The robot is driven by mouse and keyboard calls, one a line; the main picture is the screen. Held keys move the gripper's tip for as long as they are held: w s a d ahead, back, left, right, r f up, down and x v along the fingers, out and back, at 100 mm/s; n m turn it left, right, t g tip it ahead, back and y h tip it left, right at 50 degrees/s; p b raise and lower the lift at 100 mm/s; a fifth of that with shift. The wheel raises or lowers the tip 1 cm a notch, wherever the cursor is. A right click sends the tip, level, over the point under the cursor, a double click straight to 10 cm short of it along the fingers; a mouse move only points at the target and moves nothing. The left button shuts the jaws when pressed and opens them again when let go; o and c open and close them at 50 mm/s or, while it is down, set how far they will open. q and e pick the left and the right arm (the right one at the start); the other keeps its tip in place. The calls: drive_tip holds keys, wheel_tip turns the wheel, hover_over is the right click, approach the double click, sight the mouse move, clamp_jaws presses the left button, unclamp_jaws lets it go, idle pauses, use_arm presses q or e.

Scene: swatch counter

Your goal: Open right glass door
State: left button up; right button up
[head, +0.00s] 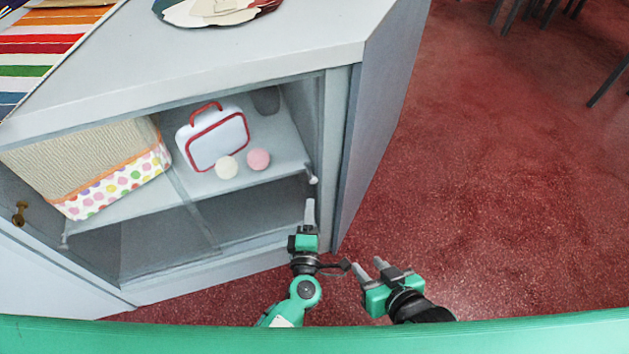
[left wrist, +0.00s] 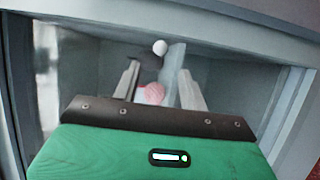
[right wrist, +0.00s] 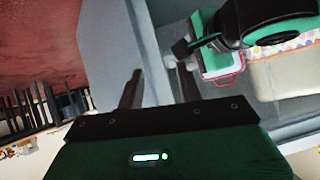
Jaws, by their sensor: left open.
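The grey cabinet (head: 200,90) has a glazed front with two panes; a slanting pane edge (head: 190,205) shows near its middle. I cannot tell from the faint glass whether the right door is ajar. A small pale fitting (head: 312,180) sits at the right side of the front. My left gripper (head: 310,205) is open and empty, its fingertips close to the lower right of the front, just below that fitting. In the left wrist view its fingers (left wrist: 158,82) are apart. My right gripper (head: 369,268) is open and empty, right of the cabinet over the floor.
Inside are a polka-dot basket (head: 115,180), a white case with red trim (head: 213,138), a white ball (head: 227,167) and a pink ball (head: 258,159). A brass knob (head: 19,212) is at far left. Red floor (head: 480,180) is clear at right; chair legs stand far off.

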sight(313, 182)
use_arm(q)
drive_tip(key=w, duration=0.3)
drive_tip(key=w+b, duration=0.1)
drive_tip(key=w, duration=0.5)
drive_tip(key=shift+w+d+f+b, duration=0.1)
drive_tip(key=shift+w+d+b, duration=0.2)
drive_tip(key=shift+d, duration=0.1)
drive_tip(key=shift+w, duration=0.7)
use_arm(e)
drive_tip(key=a+t, duration=0.1)
drive_tip(key=a+y, duration=0.1)
drive_tip(key=a+t, duration=0.1)
drive_tip(key=shift+w+a+r+t+y, duration=0.1)
drive_tip(key=shift+w+r+t+y, duration=0.1)
drive_tip(key=shift+r+t+y, duration=0.1)
use_arm(q)
clamp_jaws()
